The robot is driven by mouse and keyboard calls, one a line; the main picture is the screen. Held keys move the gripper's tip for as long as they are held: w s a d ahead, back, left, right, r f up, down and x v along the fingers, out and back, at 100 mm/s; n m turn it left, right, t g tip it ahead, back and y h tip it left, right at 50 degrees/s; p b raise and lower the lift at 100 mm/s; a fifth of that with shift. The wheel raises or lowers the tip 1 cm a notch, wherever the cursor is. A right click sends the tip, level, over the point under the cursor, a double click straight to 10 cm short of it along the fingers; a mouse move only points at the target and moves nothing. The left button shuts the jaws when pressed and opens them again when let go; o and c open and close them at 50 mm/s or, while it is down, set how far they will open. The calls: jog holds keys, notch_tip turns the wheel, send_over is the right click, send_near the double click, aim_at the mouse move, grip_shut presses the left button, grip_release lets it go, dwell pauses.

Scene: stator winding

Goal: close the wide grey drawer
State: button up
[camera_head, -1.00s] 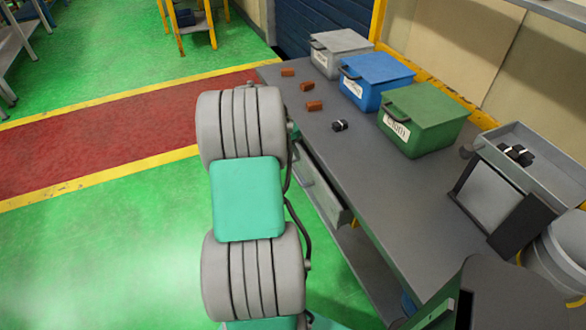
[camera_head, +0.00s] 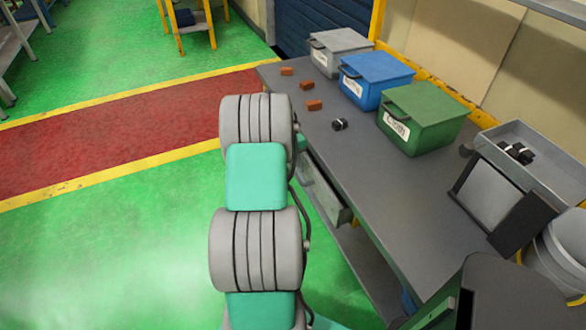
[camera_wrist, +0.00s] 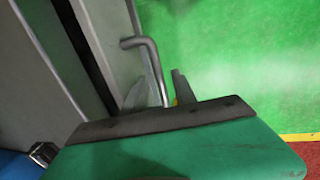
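The wide grey drawer (camera_head: 326,191) stands partly open under the front edge of the workbench in the head view. I cannot tell whether either finger touches the bar. My gripper is hidden behind my arm in the head view.
Grey (camera_head: 340,42), blue (camera_head: 376,70) and green (camera_head: 428,105) bins stand along the back of the workbench (camera_head: 385,190). Small brown blocks and a black-and-white part lie before them. A tilted stand (camera_head: 492,195) is at right.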

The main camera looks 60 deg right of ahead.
grip_shut()
dwell(1.2)
